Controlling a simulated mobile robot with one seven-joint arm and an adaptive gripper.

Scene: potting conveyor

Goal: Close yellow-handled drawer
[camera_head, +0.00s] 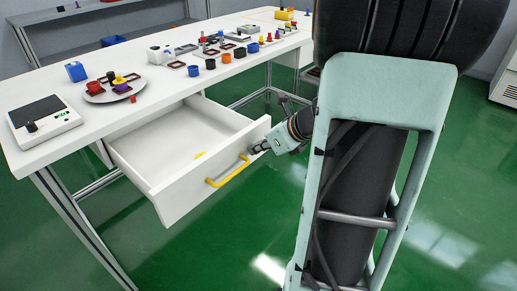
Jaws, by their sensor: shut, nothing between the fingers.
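The white drawer (172,199) with a yellow handle (228,171) hangs under the near part of the white table and is pulled well out. My gripper (254,149) is shut and empty. It is at the right end of the drawer front, close to the handle's right end. I cannot tell whether it touches the drawer front.
Table legs stand below. The green floor (200,255) in front is clear.

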